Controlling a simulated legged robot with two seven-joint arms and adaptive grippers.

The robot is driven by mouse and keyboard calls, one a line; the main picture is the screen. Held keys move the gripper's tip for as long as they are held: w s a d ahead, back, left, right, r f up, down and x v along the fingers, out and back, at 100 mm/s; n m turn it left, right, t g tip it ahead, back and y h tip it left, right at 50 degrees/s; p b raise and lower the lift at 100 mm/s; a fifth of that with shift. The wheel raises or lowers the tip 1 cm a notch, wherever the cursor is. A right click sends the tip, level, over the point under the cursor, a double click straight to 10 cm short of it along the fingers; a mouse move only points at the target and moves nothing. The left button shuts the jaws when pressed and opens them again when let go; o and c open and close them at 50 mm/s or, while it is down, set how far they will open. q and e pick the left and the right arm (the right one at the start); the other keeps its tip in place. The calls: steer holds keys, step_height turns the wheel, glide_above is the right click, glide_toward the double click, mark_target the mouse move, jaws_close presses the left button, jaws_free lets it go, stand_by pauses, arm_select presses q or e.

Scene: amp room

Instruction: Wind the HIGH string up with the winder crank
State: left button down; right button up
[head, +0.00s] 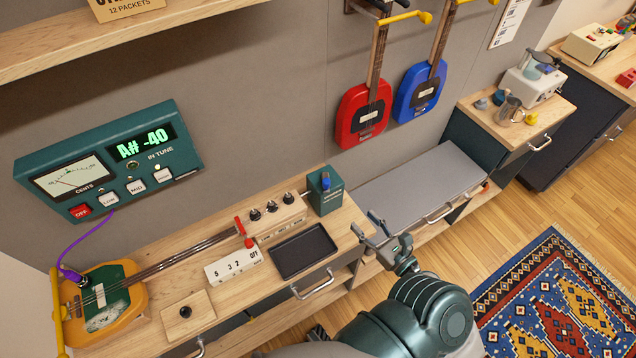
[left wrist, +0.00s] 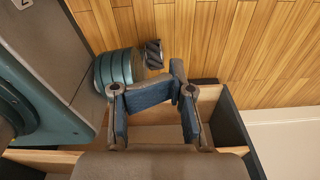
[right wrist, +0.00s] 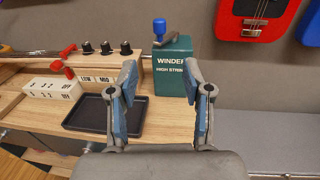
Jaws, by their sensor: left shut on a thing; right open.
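The green winder box (head: 325,198) stands at the far right end of the bench. In the right wrist view the box (right wrist: 173,72) reads WINDER and HIGH STRING, with a blue crank knob (right wrist: 159,27) on top. My right gripper (head: 363,222) is open and empty, in front and to the right of the box; its fingers frame the box in its wrist view. An orange stringed instrument (head: 138,296) lies on the bench, neck toward the winder. The tuner (head: 110,160) shows A# -40. My left gripper (left wrist: 175,95) shows only in its wrist view, fingers close together; what it grips is not discernible.
A black tray (head: 304,251), a number block (head: 233,266) and a knob block (head: 272,216) sit near the winder. Red (head: 362,112) and blue (head: 420,92) instruments hang on the wall. A low grey bench (head: 420,185) is clear. Wooden box edges (left wrist: 208,100) lie around my left gripper.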

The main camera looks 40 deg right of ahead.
mark_target(329, 185)
steer(key=w+p, duration=0.7)
steer(key=w, duration=0.8)
steer(key=shift+w, duration=0.35)
arm_select(q)
step_height(329, 185, up, 7)
steer(key=shift+r+p, duration=0.15)
steer(key=shift+p, duration=0.15)
arm_select(e)
steer(key=shift+w+f, duration=0.1)
steer(key=shift+w, duration=0.55)
jaws_close()
